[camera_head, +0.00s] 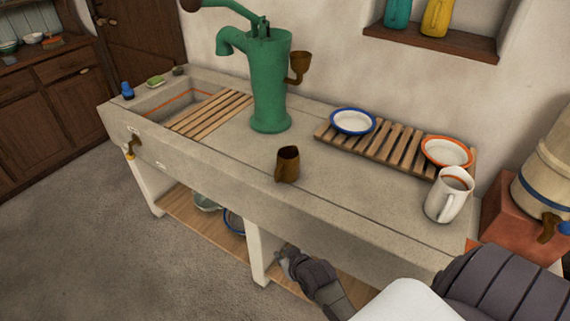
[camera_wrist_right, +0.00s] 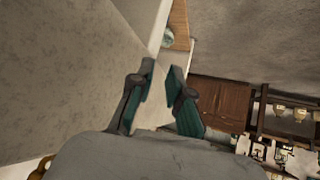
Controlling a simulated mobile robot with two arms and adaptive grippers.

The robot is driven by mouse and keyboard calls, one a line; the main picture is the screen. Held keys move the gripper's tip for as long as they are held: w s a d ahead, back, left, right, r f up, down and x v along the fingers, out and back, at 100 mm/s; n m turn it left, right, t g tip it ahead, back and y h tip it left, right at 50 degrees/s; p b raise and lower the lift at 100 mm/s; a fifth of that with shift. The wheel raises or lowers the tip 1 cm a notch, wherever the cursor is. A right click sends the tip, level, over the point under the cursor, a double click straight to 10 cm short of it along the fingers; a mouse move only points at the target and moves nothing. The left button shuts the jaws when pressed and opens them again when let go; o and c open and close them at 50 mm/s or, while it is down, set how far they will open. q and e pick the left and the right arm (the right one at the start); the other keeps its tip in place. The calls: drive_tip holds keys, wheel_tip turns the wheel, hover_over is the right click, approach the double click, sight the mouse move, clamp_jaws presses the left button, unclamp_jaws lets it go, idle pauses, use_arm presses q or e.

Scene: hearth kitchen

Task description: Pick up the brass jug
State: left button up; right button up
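A small brown, brass-coloured jug (camera_head: 288,164) stands upright on the stone counter (camera_head: 335,185), in front of the green pump. My right gripper (camera_head: 287,260) is low in front of the counter, below its front edge and apart from the jug. In the right wrist view my right gripper (camera_wrist_right: 161,85) has its two fingers apart with nothing between them. A brass-coloured curved piece (camera_wrist_right: 40,168) shows at the lower left there; I cannot tell what it belongs to. My left gripper is not in view.
A white mug (camera_head: 449,195) stands at the counter's right, by a slatted rack (camera_head: 390,146) with a blue-rimmed bowl (camera_head: 353,121) and an orange-rimmed bowl (camera_head: 447,152). The counter around the jug is clear.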

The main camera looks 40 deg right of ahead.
drive_tip(key=w+d+r+t+h, duration=0.1)
drive_tip(key=w+d+r+t, duration=0.15)
drive_tip(key=r, duration=1.15)
drive_tip(key=m+t, duration=0.1)
approach(277, 177)
drive_tip(key=shift+h, duration=0.3)
drive_tip(key=x, duration=0.3)
drive_tip(key=p+x, duration=0.1)
drive_tip(key=shift+w+a, duration=0.25)
drive_tip(key=shift+w, duration=0.1)
drive_tip(key=shift+w+d+f, duration=0.1)
drive_tip(key=shift+w+f, duration=0.1)
drive_tip(key=shift+w, duration=0.3)
drive_tip(key=x, duration=0.5)
drive_tip(key=shift+d+f+p, duration=0.1)
drive_tip(key=shift+f+p, duration=0.1)
drive_tip(key=shift+p, duration=0.2)
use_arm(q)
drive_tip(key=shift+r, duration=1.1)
use_arm(e)
drive_tip(key=shift+s, duration=0.1)
clamp_jaws()
drive_tip(key=shift+r, duration=0.1)
